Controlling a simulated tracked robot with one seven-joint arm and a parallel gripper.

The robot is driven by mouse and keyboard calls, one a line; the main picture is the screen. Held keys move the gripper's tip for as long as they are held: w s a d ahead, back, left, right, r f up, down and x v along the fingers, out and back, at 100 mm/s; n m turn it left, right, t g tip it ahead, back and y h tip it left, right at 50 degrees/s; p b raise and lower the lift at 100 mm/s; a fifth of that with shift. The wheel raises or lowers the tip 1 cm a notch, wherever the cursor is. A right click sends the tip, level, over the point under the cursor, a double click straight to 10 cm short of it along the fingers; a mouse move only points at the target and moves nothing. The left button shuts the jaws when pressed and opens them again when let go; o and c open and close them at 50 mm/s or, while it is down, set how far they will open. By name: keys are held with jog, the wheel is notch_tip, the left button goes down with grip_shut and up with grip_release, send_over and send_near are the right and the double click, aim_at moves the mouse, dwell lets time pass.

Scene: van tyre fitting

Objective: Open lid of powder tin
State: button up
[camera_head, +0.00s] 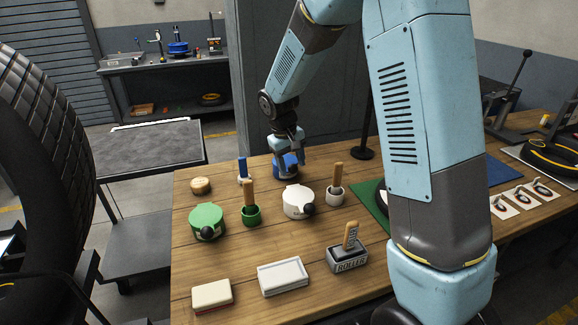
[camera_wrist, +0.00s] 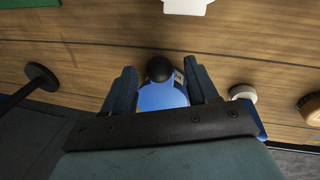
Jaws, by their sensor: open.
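No readable label tells which is the powder tin. My gripper (camera_head: 291,154) is over the blue tin, pointing down. In the wrist view my gripper (camera_wrist: 160,82) is open, with a finger on each side of the blue tin (camera_wrist: 160,97) and its black knob. The blue lid looks closed. Whether the fingers touch it I cannot tell; the arm partly hides the tin.
Pots with wooden handles (camera_head: 250,213) (camera_head: 335,192) flank the white tin. A black stand (camera_head: 364,153) is to the right. The bench's front holds a roller holder (camera_head: 347,258).

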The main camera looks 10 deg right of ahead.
jog(key=shift+d+f, duration=0.1)
jog(key=shift+f, duration=0.4)
jog(key=shift+c, duration=0.4)
grip_shut()
